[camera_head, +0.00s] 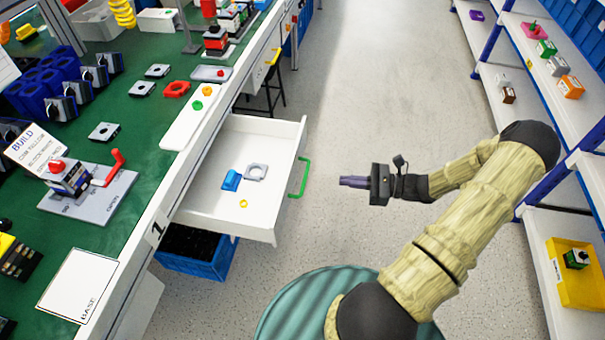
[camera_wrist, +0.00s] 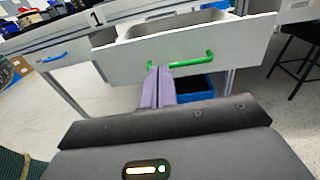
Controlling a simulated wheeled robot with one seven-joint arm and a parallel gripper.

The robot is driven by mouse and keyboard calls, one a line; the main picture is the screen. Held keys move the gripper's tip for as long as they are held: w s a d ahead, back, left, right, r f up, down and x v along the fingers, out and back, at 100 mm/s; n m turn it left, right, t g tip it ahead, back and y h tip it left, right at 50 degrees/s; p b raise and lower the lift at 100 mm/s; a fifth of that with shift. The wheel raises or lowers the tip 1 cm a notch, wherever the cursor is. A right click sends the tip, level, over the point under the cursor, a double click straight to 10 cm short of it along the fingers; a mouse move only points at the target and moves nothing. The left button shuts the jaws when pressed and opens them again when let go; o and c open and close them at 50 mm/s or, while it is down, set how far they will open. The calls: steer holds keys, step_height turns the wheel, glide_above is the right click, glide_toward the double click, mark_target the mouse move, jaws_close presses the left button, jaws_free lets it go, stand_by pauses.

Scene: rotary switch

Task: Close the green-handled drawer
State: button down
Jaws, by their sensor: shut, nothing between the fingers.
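The white drawer (camera_head: 232,205) under the green workbench is pulled well out into the aisle. Its green handle (camera_head: 301,178) is on the front panel, facing my arm. In the wrist view the drawer front (camera_wrist: 190,50) fills the upper middle, with the green handle (camera_wrist: 181,60) across it. My gripper (camera_head: 343,181) is shut and empty, to the right of the handle with a gap in the head view. In the wrist view its purple fingertips (camera_wrist: 157,72) overlap the handle's left part; whether they touch cannot be told there.
Shelves (camera_head: 545,80) line the right. A blue-handled drawer front (camera_wrist: 55,57) shows at left. The aisle floor is clear.

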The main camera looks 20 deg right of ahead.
mark_target(291, 170)
steer(key=shift+w+d+m+t, duration=0.15)
steer(key=shift+d+m+t, duration=0.15)
steer(key=shift+d+t, duration=0.2)
steer(key=b+x, duration=0.1)
steer(key=x, duration=1.3)
steer(key=shift+a+b, duration=0.1)
steer(key=shift+b, duration=0.2)
steer(key=shift+a, duration=0.1)
